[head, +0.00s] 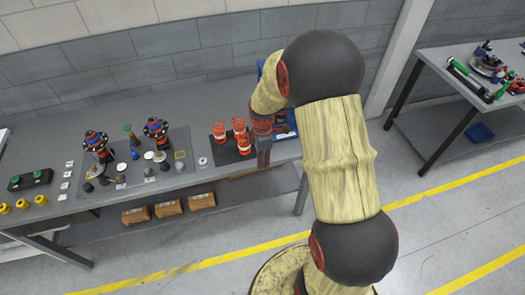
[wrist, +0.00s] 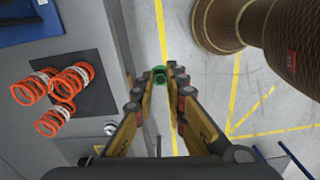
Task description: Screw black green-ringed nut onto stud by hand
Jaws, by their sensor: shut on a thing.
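My gripper (wrist: 161,82) is shut on the black green-ringed nut (wrist: 160,70), which shows as a small green ring with a dark centre between the fingertips in the wrist view. The nut is in the air, with the grey floor and a yellow line below it, beyond the bench's front edge. In the head view my gripper (head: 263,160) points down at the bench's front edge, right of the orange springs. The nut cannot be made out there. I cannot pick out the stud in either view.
Orange coil springs (head: 219,130) stand on a dark mat on the bench (head: 202,178); they also show in the wrist view (wrist: 32,88). Two fixtures with blue and red tops (head: 95,141) and small parts are further left. Boxes (head: 168,209) sit below. Another table (head: 430,58) stands right.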

